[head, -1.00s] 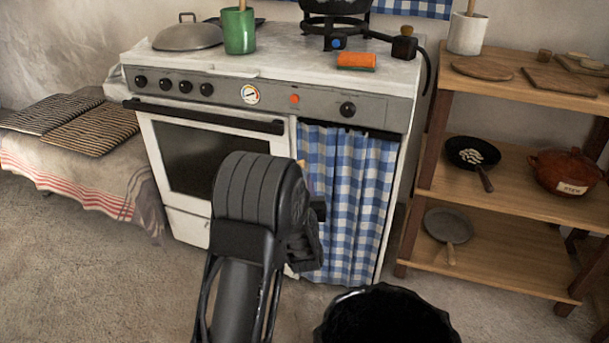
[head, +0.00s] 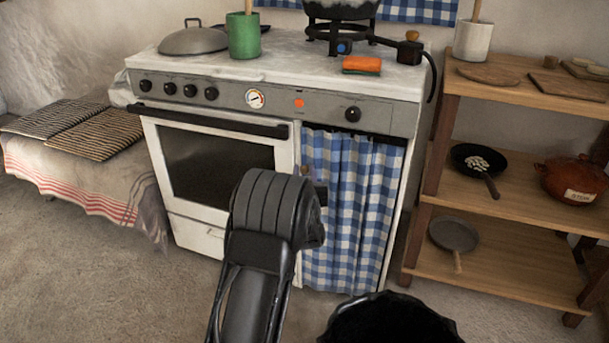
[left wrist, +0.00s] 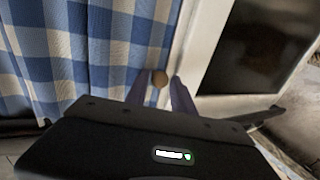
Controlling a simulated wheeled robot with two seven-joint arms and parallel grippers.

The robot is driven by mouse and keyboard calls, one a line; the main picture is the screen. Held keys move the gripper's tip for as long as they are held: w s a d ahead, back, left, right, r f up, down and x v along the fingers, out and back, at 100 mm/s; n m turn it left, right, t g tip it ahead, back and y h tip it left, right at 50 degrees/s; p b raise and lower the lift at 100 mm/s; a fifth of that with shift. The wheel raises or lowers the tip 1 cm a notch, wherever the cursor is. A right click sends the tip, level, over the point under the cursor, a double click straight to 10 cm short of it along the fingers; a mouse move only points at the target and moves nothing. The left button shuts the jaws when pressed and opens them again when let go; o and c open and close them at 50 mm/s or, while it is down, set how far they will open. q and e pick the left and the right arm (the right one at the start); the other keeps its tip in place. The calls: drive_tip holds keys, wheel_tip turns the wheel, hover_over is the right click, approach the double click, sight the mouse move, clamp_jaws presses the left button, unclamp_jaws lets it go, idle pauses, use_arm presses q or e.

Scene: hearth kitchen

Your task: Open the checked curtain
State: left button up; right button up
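The blue-and-white checked curtain (head: 350,215) hangs closed under the right part of the stove counter, from just below the control panel almost to the floor. It also fills the left of the left wrist view (left wrist: 75,50). In the head view my left wrist hides part of the curtain's left edge. My right gripper is not in view.
The white stove (head: 205,222) with its shut oven door stands left of the curtain. A wooden shelf (head: 500,195) with pans and a red pot stands to the right. A cloth-covered bench (head: 75,180) is at the left. Bare floor lies in front.

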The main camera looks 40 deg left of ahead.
use_arm(q)
clamp_jaws()
idle(1.4)
